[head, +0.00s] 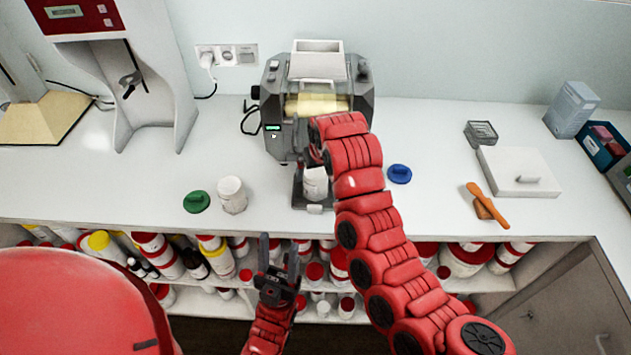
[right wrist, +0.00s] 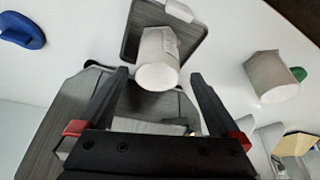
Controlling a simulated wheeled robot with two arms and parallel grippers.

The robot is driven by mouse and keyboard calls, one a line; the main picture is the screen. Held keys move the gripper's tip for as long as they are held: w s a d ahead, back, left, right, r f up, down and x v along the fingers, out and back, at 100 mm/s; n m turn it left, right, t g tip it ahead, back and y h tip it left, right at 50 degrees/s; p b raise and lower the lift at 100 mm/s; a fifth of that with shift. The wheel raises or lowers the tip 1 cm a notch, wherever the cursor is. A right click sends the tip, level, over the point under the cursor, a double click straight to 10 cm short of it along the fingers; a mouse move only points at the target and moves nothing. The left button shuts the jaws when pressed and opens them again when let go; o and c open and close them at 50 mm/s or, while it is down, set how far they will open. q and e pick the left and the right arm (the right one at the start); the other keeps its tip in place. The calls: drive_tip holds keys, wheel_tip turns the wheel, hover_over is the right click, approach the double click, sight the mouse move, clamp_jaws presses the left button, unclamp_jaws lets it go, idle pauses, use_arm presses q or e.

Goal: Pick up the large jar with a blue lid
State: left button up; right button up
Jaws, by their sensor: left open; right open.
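A white jar (head: 315,184) without a lid stands on the grey tray of the machine; my right arm partly covers it. The jar also shows in the right wrist view (right wrist: 158,55), its round top facing the camera. My right gripper (right wrist: 160,76) is open, with the jar's near end between or just beyond its fingertips; contact cannot be told. In the head view it is mostly hidden by my arm. A blue lid (head: 399,174) lies on the counter right of the arm. My left gripper (head: 279,246) is open and empty at the counter's front edge.
The grey machine (head: 272,88) with a hopper stands behind the jar. A second white jar (head: 232,196) and a green lid (head: 197,202) are to the left. Shelves below hold several containers.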

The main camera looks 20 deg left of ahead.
sight(316, 176)
drive_tip(key=p+x, duration=0.2)
drive_tip(key=x, duration=0.2)
drive_tip(key=shift+w+p, duration=0.25)
drive_tip(key=shift+p, duration=0.1)
drive_tip(key=shift+w+f, duration=0.1)
drive_tip(key=shift+f, duration=0.25)
drive_tip(key=c, duration=1.1)
